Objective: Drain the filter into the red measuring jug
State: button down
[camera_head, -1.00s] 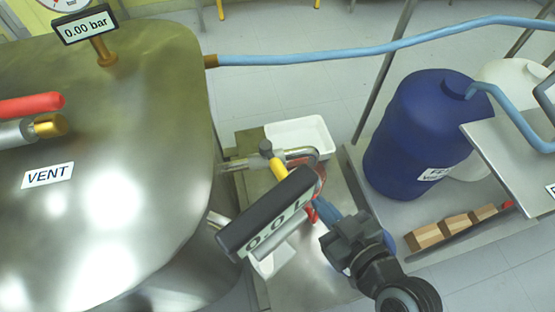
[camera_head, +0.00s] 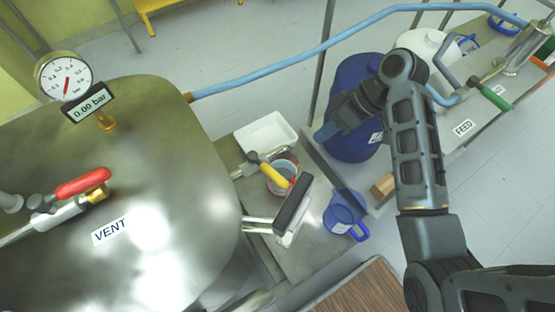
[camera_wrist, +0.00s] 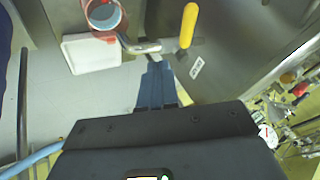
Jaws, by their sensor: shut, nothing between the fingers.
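The steel filter vessel (camera_head: 150,210) fills the left of the head view. Its drain valve has a yellow handle (camera_head: 274,172), also in the wrist view (camera_wrist: 188,26), set across the drain pipe (camera_wrist: 150,46). The red measuring jug (camera_head: 284,164) stands under the outlet, partly hidden by the valve; its open top shows in the wrist view (camera_wrist: 103,16). Its contents are unclear. My gripper (camera_head: 322,133) is shut and empty, in front of the blue drum in the head view and apart from the valve. Its blue fingers (camera_wrist: 155,82) point toward the pipe in the wrist view.
A white tray (camera_head: 266,133) lies behind the red jug. A blue jug (camera_head: 345,214) stands to the right. The gauge display (camera_head: 90,102) reads 0.00 bar. A blue drum (camera_head: 352,80) stands behind my arm.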

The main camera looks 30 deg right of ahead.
aim_at(279, 176)
jog(key=w+a+f, duration=0.1)
jog(key=a+f, duration=0.8)
jog(key=shift+w+p, duration=0.15)
jog(key=shift+p, duration=0.25)
jog(key=shift+r, duration=0.1)
jog(key=shift+s+a+m+t+p, duration=0.25)
jog(key=shift+s+a+m+p, duration=0.15)
jog(key=shift+a+p, duration=0.25)
jog(key=shift+s+a+m+t+p, duration=0.25)
jog(key=shift+a+m+p, duration=0.15)
jog(key=shift+a+p, duration=0.2)
